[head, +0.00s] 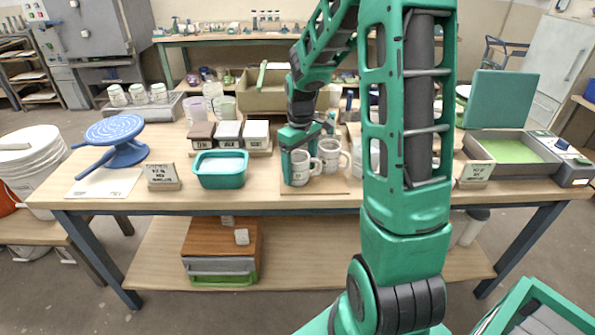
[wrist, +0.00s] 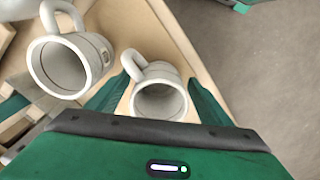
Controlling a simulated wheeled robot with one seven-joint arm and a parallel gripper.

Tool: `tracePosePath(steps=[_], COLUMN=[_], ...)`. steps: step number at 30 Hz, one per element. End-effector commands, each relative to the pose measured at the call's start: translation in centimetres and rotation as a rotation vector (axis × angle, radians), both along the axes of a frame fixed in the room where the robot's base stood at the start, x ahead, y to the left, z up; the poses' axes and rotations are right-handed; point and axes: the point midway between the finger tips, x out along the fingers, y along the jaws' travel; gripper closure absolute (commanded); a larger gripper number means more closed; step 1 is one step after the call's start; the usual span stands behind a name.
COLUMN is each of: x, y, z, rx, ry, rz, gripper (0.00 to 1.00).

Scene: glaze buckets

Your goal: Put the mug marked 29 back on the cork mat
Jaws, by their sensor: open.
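Two pale grey mugs stand close together near the front edge of the workbench. The left mug (head: 300,173) is under my gripper (head: 299,160) in the head view, and the right mug (head: 331,158) stands just beside it. In the wrist view, one mug (wrist: 160,92) sits between the fingers of my open gripper (wrist: 162,95). The other mug (wrist: 70,62) is outside the left finger, with a small dark mark on its side. I cannot read a number on either mug. A thin flat edge shows below the mugs, but I cannot tell whether it is the cork mat.
A teal tub (head: 220,170) and a small sign (head: 162,177) stand left of the mugs. Labelled boxes (head: 229,133) and a cardboard box (head: 262,95) are behind. A grey tray with a green inside (head: 510,152) is at right. My arm hides part of the bench.

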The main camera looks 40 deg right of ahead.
Motion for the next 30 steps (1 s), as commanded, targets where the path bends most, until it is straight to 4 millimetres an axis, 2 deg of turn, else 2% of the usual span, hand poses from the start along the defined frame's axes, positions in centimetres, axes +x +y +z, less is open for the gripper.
tracePosePath(steps=[12,16,22,26,29,30], x=[0.1,0.1,-0.2,-2.3,-5.9,-7.7], y=[0.1,0.1,0.1,0.2,0.2,0.3], z=[7.9,9.8,11.2,12.1,12.8,13.1], rx=[-0.001,-0.001,-0.002,-0.014,-0.03,-0.036], ry=[-0.004,-0.002,-0.001,0.0,0.003,0.004], rz=[0.002,0.001,-0.004,-0.056,-0.149,-0.195], gripper=[0.27,0.27,0.27,0.27,0.27,0.27])
